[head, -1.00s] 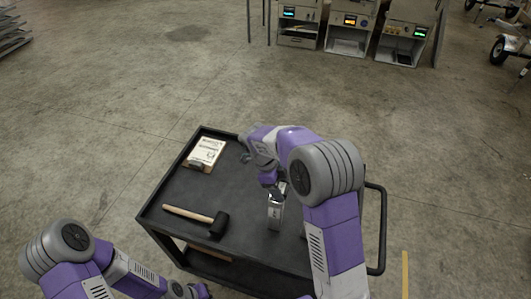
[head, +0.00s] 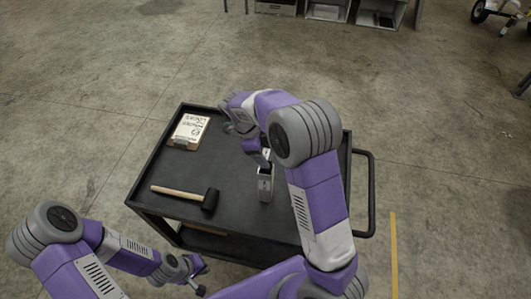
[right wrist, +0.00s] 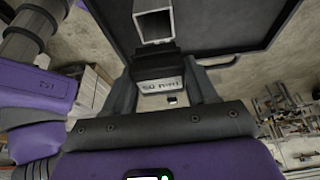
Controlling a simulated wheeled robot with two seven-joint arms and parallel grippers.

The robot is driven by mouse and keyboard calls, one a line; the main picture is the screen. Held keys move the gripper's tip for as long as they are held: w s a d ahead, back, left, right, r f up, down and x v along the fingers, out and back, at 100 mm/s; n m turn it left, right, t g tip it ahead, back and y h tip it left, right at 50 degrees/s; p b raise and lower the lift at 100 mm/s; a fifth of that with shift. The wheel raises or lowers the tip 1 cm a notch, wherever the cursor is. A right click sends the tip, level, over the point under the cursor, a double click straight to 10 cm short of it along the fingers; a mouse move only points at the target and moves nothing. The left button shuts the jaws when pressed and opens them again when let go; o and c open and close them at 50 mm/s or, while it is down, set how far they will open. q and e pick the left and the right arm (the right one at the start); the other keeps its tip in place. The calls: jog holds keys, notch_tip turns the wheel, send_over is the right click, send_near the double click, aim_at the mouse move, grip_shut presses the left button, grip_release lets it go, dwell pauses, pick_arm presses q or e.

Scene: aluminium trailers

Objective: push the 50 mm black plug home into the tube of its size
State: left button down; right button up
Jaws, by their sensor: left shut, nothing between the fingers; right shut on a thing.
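A bright square aluminium tube (head: 265,186) stands on the black cart below my right gripper (head: 263,158). Its hollow open end (right wrist: 153,22) shows at the top of the right wrist view. In that view my right gripper (right wrist: 158,95) is shut on a black plug (right wrist: 155,66) with a pale label that appears to read 50 mm. The plug lies close to the tube's mouth. I cannot tell whether they touch, and the plug is not seated inside the tube. My left gripper (head: 198,277) is shut and empty, low beside the cart's near side.
The black cart (head: 228,145) has a raised rim and a handle (head: 372,195) on its right. A mallet (head: 210,199) with a wooden handle lies at its near left.

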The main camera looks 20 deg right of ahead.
notch_tip(320, 180, down, 6)
jog(key=b, duration=0.4)
jog(key=shift+f+b, duration=0.2)
jog(key=shift+b, duration=0.2)
dwell(0.3)
jog(key=o, duration=1.1)
jog(key=shift+o, duration=0.2)
jog(key=shift+r, duration=0.1)
jog(key=v, duration=0.7)
jog(key=shift+r, duration=0.2)
jog(key=shift+a+f, duration=0.1)
